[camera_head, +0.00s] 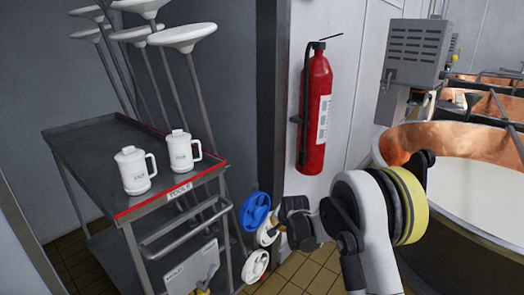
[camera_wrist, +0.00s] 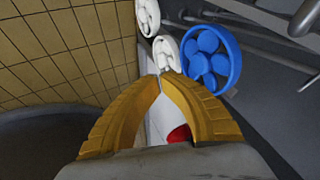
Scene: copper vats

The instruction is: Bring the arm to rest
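My gripper (camera_wrist: 161,82) shows in the wrist view with two curved yellow fingers whose tips meet. A patch of white and red shows through the gap between the fingers; it looks like background behind them, and I see nothing clearly held. In the head view my arm (camera_head: 375,225) is bent at the right of centre, with its dark wrist reaching left toward the handwheels. The fingers are mostly hidden there. In the wrist view a blue handwheel (camera_wrist: 209,56) lies just beyond the fingertips to the right, and a white handwheel (camera_wrist: 166,53) lies just beyond them.
A grey cart (camera_head: 75,145) with two white jugs (camera_head: 134,170) (camera_head: 181,151) stands at the left, with white disc-headed poles (camera_head: 183,38) behind. A red fire extinguisher (camera_head: 316,115) hangs on the wall. A copper vat (camera_head: 465,137) of pale liquid is close at the right.

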